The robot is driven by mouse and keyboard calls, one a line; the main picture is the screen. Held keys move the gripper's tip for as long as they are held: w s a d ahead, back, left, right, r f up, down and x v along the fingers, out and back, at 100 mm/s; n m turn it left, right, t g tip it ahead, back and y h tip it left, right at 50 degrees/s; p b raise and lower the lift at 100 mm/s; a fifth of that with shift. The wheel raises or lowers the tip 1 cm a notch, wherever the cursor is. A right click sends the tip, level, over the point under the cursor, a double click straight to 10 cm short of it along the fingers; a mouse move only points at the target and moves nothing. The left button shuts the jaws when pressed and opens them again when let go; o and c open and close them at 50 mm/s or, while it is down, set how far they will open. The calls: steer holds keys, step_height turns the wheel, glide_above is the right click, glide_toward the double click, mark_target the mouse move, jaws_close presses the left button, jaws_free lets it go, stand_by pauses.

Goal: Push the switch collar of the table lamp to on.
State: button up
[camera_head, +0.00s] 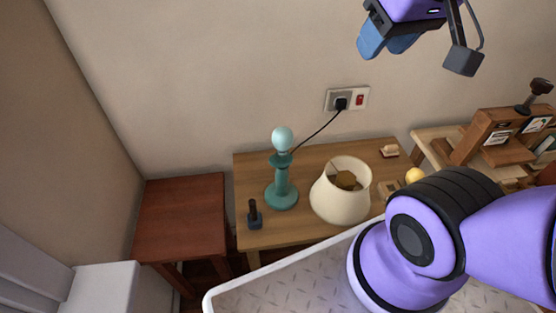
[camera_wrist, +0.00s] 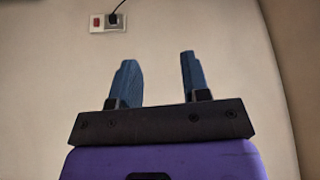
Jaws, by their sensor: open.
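The table lamp (camera_head: 282,183) stands upright on the wooden table in the head view, a teal turned base with a bare pale bulb (camera_head: 283,139) on top. A teal collar (camera_head: 280,160) sits just below the bulb; its switch position is too small to tell. The bulb does not look clearly lit. A black cord runs from the lamp to the wall socket (camera_head: 341,103). My gripper (camera_head: 388,45) is high up at the top right, well above the lamp and apart from it. In the wrist view its two blue fingers (camera_wrist: 160,80) are spread, with nothing between them.
A cream lampshade (camera_head: 340,195) rests on the table right of the lamp. A small dark object (camera_head: 254,215) stands at the front left. A reddish side table (camera_head: 182,215) is bare at left. Wooden book stands (camera_head: 505,140) are at right. My arm covers the lower right.

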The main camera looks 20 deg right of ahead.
steer(key=shift+w+a, duration=0.4)
